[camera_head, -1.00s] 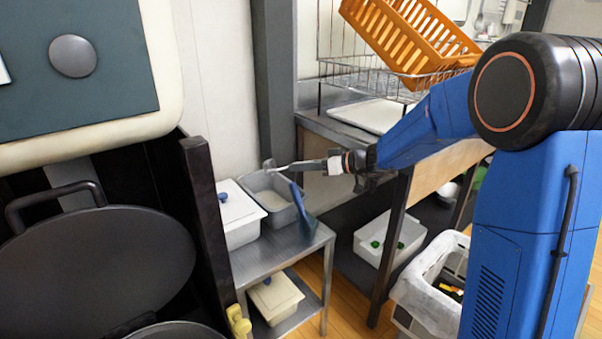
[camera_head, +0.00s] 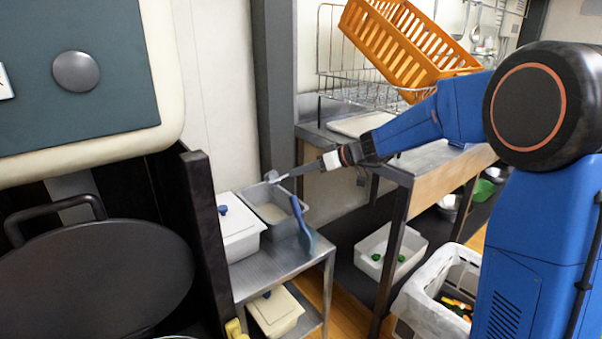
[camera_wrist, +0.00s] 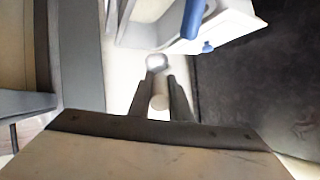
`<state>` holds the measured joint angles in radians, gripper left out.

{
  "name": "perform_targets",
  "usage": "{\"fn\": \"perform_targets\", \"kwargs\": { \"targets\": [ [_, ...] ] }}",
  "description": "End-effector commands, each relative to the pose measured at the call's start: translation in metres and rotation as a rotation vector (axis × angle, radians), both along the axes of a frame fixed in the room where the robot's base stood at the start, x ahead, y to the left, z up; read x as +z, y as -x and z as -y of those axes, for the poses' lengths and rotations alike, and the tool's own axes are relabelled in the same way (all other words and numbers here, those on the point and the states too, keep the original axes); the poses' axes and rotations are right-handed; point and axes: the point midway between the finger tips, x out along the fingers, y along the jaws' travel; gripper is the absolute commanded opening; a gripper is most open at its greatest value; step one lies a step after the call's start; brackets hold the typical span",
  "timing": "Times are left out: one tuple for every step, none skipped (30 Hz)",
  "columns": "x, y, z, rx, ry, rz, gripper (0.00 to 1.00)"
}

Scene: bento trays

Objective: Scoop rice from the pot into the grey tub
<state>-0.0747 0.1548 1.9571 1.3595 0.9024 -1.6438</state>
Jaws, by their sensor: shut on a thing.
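My gripper (camera_head: 334,159) is shut on the handle of a metal ladle (camera_head: 298,170). The ladle's bowl is above the back edge of the grey tub (camera_head: 292,222); I cannot tell whether it holds rice. In the wrist view the handle sits between the fingers (camera_wrist: 160,98), with the bright ladle head (camera_wrist: 157,62) beyond. The grey tub stands open on a metal stand, with pale contents in its bottom. A blue utensil (camera_head: 301,216) leans at its right side. A large dark round pot or lid (camera_head: 95,280) with a handle fills the lower left; no rice shows there.
A white lidded container (camera_head: 238,232) with a blue knob stands left of the tub on the metal stand (camera_head: 270,268). A dark post (camera_head: 207,240) separates the pot from it. The counter (camera_head: 440,165) with an orange basket (camera_head: 405,45) stands right. A lined bin (camera_head: 415,305) is below.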

Motion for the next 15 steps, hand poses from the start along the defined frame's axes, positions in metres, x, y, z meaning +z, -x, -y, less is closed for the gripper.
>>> {"fn": "perform_targets", "kwargs": {
  "targets": [
    [0.0034,-0.0003,-0.0008,0.001,0.023,-0.006,0.0],
    [0.0035,0.0,-0.001,0.003,0.036,-0.014,0.0],
    [0.0043,0.0001,-0.001,0.003,0.056,-0.024,0.0],
    [0.005,0.0,-0.0009,0.003,0.071,-0.03,0.0],
    [0.0056,-0.0002,-0.0007,0.003,0.086,-0.037,0.0],
    [0.0064,-0.0004,-0.0004,0.0,0.105,-0.045,0.0],
    [0.0069,-0.0003,-0.0005,0.001,0.121,-0.052,0.0],
    [0.0073,-0.0002,-0.0011,0.002,0.133,-0.06,0.0],
    [0.0076,0.0001,-0.0013,0.004,0.151,-0.069,0.0],
    [0.008,0.0002,-0.0012,0.003,0.162,-0.076,0.0],
    [0.0084,-0.0001,-0.0009,0.003,0.173,-0.081,0.0],
    [0.0088,-0.0002,-0.0005,0.002,0.185,-0.086,0.0],
    [0.0091,-0.0003,-0.0003,0.001,0.192,-0.09,0.0],
    [0.009,-0.0002,0.0,0.0,0.197,-0.093,0.0],
    [0.009,-0.0002,0.0002,-0.001,0.202,-0.095,0.0]
  ]
}}
